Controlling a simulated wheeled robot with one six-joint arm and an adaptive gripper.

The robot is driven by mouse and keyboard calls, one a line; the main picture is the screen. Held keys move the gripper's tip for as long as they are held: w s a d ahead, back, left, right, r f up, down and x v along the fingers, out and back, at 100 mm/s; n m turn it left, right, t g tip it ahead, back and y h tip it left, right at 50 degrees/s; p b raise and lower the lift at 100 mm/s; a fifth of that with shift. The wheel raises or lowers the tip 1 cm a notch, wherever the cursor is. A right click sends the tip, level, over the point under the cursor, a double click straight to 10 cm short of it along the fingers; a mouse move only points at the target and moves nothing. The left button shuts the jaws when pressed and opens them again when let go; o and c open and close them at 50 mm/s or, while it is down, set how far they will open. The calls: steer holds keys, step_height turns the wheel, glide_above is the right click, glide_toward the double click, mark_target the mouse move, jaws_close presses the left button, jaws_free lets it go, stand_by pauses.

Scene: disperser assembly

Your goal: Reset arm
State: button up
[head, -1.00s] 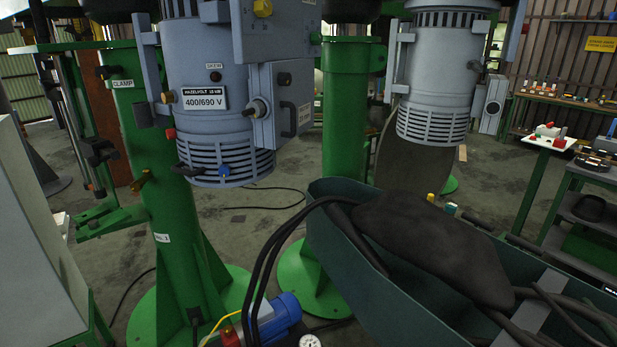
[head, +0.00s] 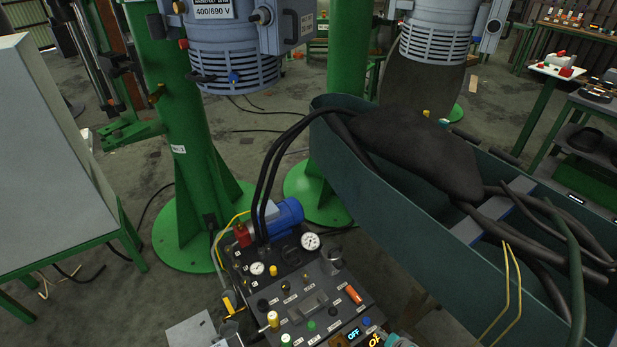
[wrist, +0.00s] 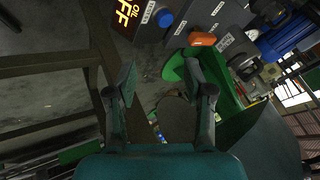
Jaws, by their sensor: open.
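My gripper (wrist: 163,95) shows in the wrist view with its two fingers spread apart and nothing between them. It hangs in the air, with the floor and green machine parts behind it. In the head view, a teal piece (head: 400,341) shows at the bottom edge beside the control panel (head: 335,292); the fingers are not visible there. The panel carries gauges, coloured knobs and a lit "OFF" display. In the wrist view, part of the panel with an orange handle (wrist: 202,39) and a lit display (wrist: 127,14) is at the top.
A green trough (head: 340,160) with dark hoses and a black bag (head: 415,150) fills the right. A grey cabinet (head: 45,150) stands at the left. Green columns (head: 180,130) carry grey motors (head: 240,60). A blue pump motor (head: 280,215) sits behind the panel. Floor shows between them.

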steer(key=s+a+r+n+t+h, duration=0.1)
steer(key=s+a+r, duration=0.15)
steer(key=s, duration=0.55)
steer(key=s+a+r+n+t, duration=0.1)
steer(key=s+r, duration=0.2)
steer(key=s, duration=0.5)
steer(key=s+a+r+n+t+h, duration=0.1)
steer(key=s+r, duration=0.2)
steer(key=s, duration=0.4)
steer(key=s+a+r+n+t, duration=0.1)
steer(key=s+r, duration=0.4)
steer(key=r, duration=0.5)
steer(key=s+r+n+t, duration=0.1)
steer(key=s+r+t, duration=0.1)
steer(key=s+r, duration=0.4)
steer(key=s+a+r+n+t, duration=0.1)
steer(key=s+r, duration=0.4)
steer(key=r, duration=0.9)
steer(key=shift+s+a+n+t+y, duration=0.25)
steer(key=shift+a+n+t+y, duration=0.05)
steer(key=shift+a+n+y, duration=0.1)
